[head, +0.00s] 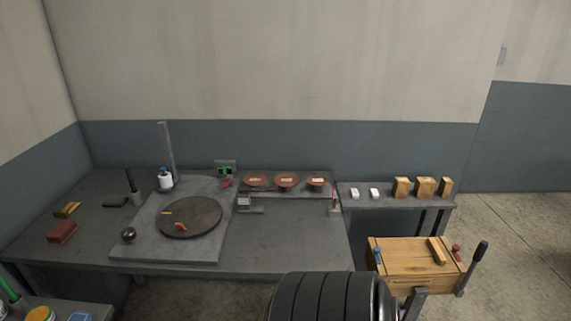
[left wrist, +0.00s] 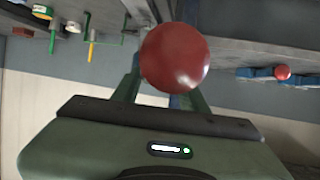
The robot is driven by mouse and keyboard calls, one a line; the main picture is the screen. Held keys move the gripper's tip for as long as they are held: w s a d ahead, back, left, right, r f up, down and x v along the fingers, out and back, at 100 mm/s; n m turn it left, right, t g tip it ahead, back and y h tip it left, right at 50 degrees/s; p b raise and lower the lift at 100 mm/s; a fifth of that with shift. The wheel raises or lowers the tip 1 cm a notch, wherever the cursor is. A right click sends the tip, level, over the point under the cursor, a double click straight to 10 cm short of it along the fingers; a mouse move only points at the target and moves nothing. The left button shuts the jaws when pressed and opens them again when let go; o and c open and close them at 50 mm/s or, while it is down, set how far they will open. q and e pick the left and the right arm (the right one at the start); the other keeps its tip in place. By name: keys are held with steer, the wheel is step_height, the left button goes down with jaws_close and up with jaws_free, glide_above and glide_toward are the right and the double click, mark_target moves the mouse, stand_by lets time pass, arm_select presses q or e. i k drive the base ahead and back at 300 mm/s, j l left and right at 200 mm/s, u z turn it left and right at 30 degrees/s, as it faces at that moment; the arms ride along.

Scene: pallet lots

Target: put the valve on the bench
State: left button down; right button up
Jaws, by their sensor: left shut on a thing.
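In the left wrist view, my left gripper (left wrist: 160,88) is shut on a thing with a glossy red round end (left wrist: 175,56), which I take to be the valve. The red end hides the fingertips and most of the rest of the valve. The grey bench (head: 285,245) stands against the wall in the head view. Neither of my grippers shows in the head view, so the valve's distance from the bench cannot be told. My right gripper is not in view.
A dark round disc (head: 200,218) on a grey plate (head: 140,245) fills the bench's left middle. Three reddish dishes (head: 287,180) stand at the back. The front right is clear.

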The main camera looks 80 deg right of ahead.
mark_target(283, 249)
steer(key=k+l+z, duration=0.1)
steer(key=z, duration=0.3)
steer(key=l+z, duration=0.25)
steer(key=z, duration=0.15)
steer(key=l+z, duration=0.2)
steer(key=z, duration=0.2)
steer(key=l+z, duration=0.2)
steer(key=l, duration=0.7)
steer(key=l+z, duration=0.2)
steer(key=l, duration=0.65)
steer(key=i+l+z, duration=0.15)
steer(key=l, duration=0.7)
